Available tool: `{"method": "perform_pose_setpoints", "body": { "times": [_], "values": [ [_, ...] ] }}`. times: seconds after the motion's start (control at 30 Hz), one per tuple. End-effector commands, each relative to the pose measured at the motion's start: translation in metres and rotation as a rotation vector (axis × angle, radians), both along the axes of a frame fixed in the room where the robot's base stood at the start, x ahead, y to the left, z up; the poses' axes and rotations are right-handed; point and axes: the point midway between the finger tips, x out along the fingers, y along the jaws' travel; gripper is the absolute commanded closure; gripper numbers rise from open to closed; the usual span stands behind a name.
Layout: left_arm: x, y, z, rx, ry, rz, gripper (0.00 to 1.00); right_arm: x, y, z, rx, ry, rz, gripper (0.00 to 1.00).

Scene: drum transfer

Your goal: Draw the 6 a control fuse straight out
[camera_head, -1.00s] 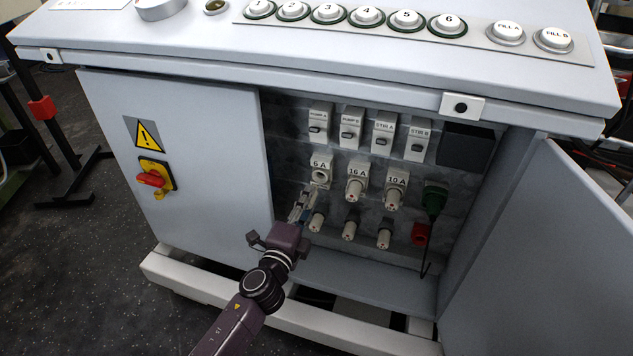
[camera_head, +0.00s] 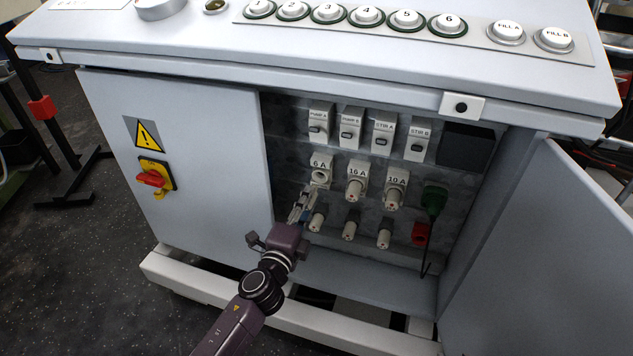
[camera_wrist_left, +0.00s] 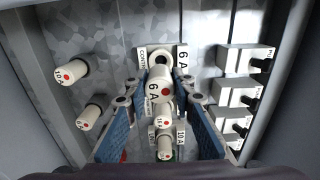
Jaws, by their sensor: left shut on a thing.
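The 6 A control fuse (camera_wrist_left: 161,88), a pale cap with a red dot, is between the fingers of my left gripper (camera_head: 303,205). The gripper, also in the left wrist view (camera_wrist_left: 161,100), is shut on it. The 6 A holder (camera_head: 321,163) shows an open dark socket in the head view. In the left wrist view the holder (camera_wrist_left: 181,59) is behind the fuse, which looks apart from the socket. The fuse is mostly hidden in the head view. My right gripper is not in view.
The 16 A fuse (camera_head: 355,188) and 10 A fuse (camera_head: 394,193) sit to the right. Several fuses (camera_head: 349,230) stand in the row below. Breakers (camera_head: 351,135) are above, a green plug (camera_head: 433,200) is at right.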

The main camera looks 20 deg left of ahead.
Motion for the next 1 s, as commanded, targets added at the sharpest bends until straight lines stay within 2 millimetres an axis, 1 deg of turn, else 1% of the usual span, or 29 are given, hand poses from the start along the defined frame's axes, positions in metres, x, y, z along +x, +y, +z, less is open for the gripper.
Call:
{"method": "perform_pose_setpoints", "body": {
  "times": [0.23,0.4,0.57,0.83,0.93,1.0],
  "values": [
    [-0.021,0.001,0.0,0.0,0.001,0.001,1.0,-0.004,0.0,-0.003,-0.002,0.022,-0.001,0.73],
    [-0.034,0.001,0.0,0.0,0.0,0.001,1.0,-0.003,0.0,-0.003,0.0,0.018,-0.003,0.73],
    [-0.039,0.001,0.0,0.0,0.0,0.0,1.0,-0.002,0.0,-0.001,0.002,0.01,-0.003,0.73],
    [-0.039,0.001,0.001,0.0,-0.001,0.0,1.0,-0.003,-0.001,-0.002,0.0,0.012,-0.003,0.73],
    [-0.041,0.001,0.008,0.001,-0.002,0.001,1.0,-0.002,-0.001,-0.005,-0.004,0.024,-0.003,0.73],
    [-0.045,0.001,0.02,0.003,-0.004,0.001,1.0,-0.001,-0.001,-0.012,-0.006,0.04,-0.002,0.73]
  ]
}}
